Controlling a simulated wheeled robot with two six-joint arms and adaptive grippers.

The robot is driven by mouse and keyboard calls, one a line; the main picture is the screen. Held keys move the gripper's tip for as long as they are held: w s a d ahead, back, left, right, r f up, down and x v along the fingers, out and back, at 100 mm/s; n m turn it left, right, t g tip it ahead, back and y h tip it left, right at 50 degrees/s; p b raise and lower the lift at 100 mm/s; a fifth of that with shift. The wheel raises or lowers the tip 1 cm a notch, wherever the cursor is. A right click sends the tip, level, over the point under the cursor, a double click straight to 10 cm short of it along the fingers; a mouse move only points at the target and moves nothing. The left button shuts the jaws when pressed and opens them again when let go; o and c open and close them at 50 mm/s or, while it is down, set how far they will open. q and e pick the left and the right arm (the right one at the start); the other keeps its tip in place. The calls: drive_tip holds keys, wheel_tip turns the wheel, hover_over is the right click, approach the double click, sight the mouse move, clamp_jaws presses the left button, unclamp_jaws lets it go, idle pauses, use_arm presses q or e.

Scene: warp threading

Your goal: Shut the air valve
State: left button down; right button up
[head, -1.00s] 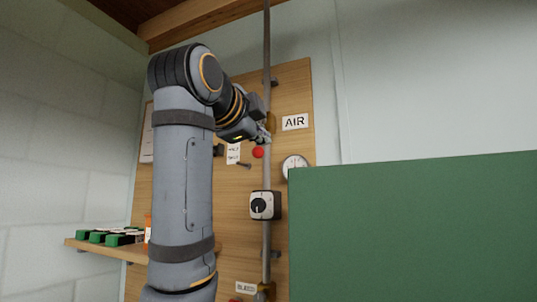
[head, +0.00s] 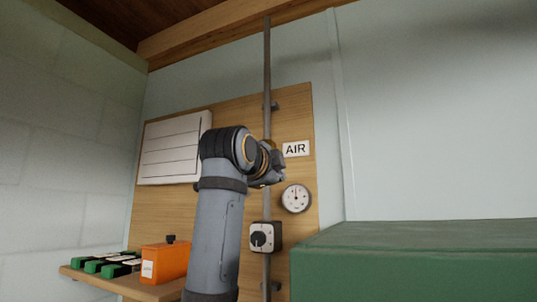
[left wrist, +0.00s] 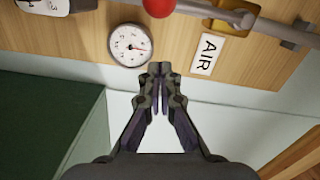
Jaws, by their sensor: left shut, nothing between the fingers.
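The brass air valve (left wrist: 236,18) sits on the grey pipe at the top of the left wrist view, beside the AIR sign (left wrist: 207,54). A red knob (left wrist: 158,7) shows left of it, cut by the frame's top edge; I cannot tell the handle's angle. In the head view my left arm hides most of the valve and the knob. My left gripper (left wrist: 160,72) is shut and empty. Its tips appear between the gauge (left wrist: 131,45) and the AIR sign, apart from the knob. In the head view the left gripper (head: 269,179) is near the pipe, partly hidden. My right gripper is not in view.
A grey pipe (head: 267,70) runs up the wooden board (head: 297,110). A dial switch box (head: 265,237) is below the valve. An orange box (head: 164,262) and several green items stand on a shelf (head: 118,281). A green block (head: 420,265) fills the lower right.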

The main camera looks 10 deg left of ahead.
use_arm(q)
drive_tip(key=a, duration=0.1)
drive_tip(key=w+a+p, duration=0.1)
drive_tip(key=a, duration=0.1)
drive_tip(key=shift+w+a+f, duration=0.2)
drive_tip(key=shift+a+f, duration=0.15)
drive_tip(key=shift+f, duration=0.05)
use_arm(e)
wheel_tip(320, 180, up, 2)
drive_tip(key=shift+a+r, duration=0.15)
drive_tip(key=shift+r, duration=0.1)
use_arm(q)
drive_tip(key=shift+d, duration=0.15)
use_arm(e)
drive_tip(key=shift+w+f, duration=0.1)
